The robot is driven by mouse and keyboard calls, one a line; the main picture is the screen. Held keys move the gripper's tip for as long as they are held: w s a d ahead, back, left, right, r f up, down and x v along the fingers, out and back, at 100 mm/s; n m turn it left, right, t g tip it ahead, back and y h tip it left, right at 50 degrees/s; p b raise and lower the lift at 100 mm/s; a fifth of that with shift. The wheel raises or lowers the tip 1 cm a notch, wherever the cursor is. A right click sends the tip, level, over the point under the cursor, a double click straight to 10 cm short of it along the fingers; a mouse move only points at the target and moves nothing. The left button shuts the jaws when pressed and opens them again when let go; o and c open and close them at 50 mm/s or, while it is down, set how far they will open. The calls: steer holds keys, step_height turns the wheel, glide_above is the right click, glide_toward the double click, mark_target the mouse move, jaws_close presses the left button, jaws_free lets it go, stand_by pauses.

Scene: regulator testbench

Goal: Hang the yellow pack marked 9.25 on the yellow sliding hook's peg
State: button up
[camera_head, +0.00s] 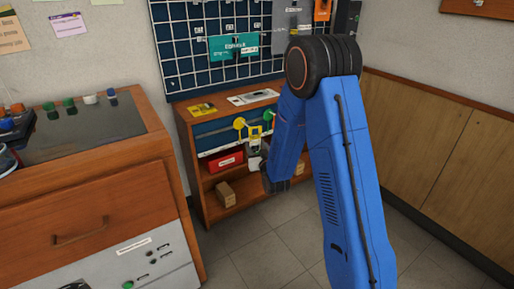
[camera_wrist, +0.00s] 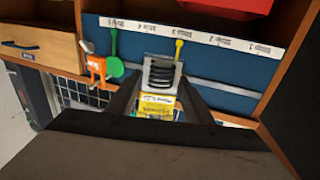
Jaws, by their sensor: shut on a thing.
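The yellow pack (camera_wrist: 157,105) is between my gripper's (camera_wrist: 159,92) dark fingers in the wrist view. A pale part with a dark coil shows beyond its yellow band; its number is too small to read. In the head view the yellow pack (camera_head: 255,132) is upright in front of the blue rail panel. The yellow sliding hook (camera_head: 240,124) is on that rail, just left of the pack. In the wrist view the yellow hook (camera_wrist: 178,48) appears beyond the pack, slightly right. I cannot tell whether pack and peg touch. My gripper is shut on the pack.
A green hook (camera_head: 268,115) sits right of the yellow one; an orange tagged item (camera_wrist: 97,65) is near it in the wrist view. The wooden shelf unit (camera_head: 184,135) holds a red box (camera_head: 226,161). A wooden bench (camera_head: 95,195) stands left. Floor in front is clear.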

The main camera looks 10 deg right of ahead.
steer(key=w+a+f, duration=0.1)
steer(key=w+a, duration=0.1)
steer(key=w, duration=0.5)
steer(key=shift+a, duration=0.15)
stand_by(0.8)
steer(key=shift+f, duration=0.1)
stand_by(0.5)
steer(key=o, duration=1.1)
